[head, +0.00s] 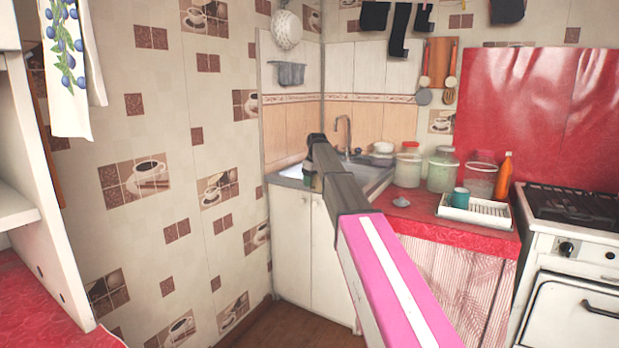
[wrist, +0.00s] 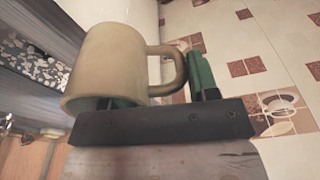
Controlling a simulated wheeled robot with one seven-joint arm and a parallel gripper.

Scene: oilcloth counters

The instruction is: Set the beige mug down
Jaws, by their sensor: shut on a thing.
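The beige mug (wrist: 108,62) fills the left middle of the wrist view, its handle on the right. My gripper (wrist: 162,88) is shut on it. One green finger stands just right of the handle; the other is mostly hidden by the mug body, so I cannot tell exactly which part is pinched. In the head view my arm reaches to the sink corner, with my gripper (head: 312,172) over or near the counter's left end. The mug is not distinguishable there, hidden by my arm. Whether its base touches a surface cannot be seen.
The sink (head: 366,171) with its tap (head: 343,130) lies beyond my arm. On the red counter (head: 420,208) are several glass jars (head: 442,168), a grey lid (head: 401,202), a white dish rack (head: 475,214) with a teal cup (head: 460,197), and an orange bottle (head: 503,178). A stove (head: 570,245) stands right.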

